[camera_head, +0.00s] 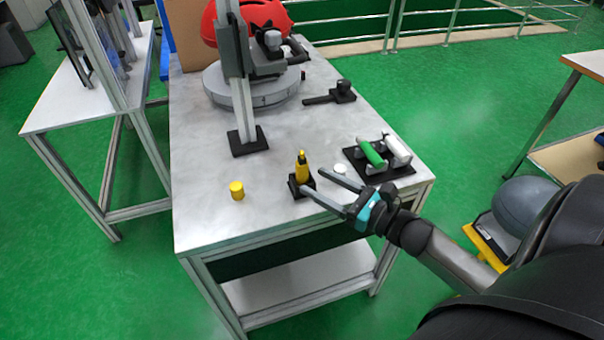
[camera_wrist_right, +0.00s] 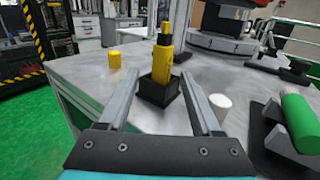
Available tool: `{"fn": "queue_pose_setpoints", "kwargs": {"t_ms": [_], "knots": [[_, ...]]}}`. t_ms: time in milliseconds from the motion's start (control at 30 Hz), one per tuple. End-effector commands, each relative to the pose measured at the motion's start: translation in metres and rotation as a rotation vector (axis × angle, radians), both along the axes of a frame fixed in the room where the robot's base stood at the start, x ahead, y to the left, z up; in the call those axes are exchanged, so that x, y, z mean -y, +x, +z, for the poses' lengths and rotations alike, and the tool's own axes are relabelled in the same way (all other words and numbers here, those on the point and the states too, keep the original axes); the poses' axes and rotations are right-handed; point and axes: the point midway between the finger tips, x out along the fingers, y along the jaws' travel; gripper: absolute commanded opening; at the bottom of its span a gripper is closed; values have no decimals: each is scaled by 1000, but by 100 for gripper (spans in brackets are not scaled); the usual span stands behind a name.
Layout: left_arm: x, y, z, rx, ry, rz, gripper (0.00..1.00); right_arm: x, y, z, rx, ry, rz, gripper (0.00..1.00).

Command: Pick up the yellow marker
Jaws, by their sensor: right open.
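The yellow marker (camera_head: 302,167) stands upright in a small black holder (camera_head: 293,188) near the front edge of the metal table. No contact with the marker shows. My left gripper is not in view.
A yellow cylinder (camera_head: 237,190) stands left of the holder. A white disc-like cap (camera_head: 340,168) is to its right, beside a black rack (camera_head: 384,172) with green and white cylinders. A metal post (camera_head: 243,115) on a black base and a grey round base (camera_head: 255,92) stand behind.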

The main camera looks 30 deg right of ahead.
Motion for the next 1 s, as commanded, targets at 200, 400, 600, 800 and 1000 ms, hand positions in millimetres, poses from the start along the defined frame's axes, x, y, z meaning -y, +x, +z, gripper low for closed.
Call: {"fn": "queue_pose_setpoints", "kwargs": {"t_ms": [200,400,600,800,1000], "knots": [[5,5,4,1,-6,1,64,-6,21,5,4,-2,3,66],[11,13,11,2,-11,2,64,-13,44,7,1,0,1,66],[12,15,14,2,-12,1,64,-16,51,7,0,0,0,66],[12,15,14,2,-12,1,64,-16,51,7,0,0,0,61],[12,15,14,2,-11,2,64,-16,50,7,0,1,0,39]]}}
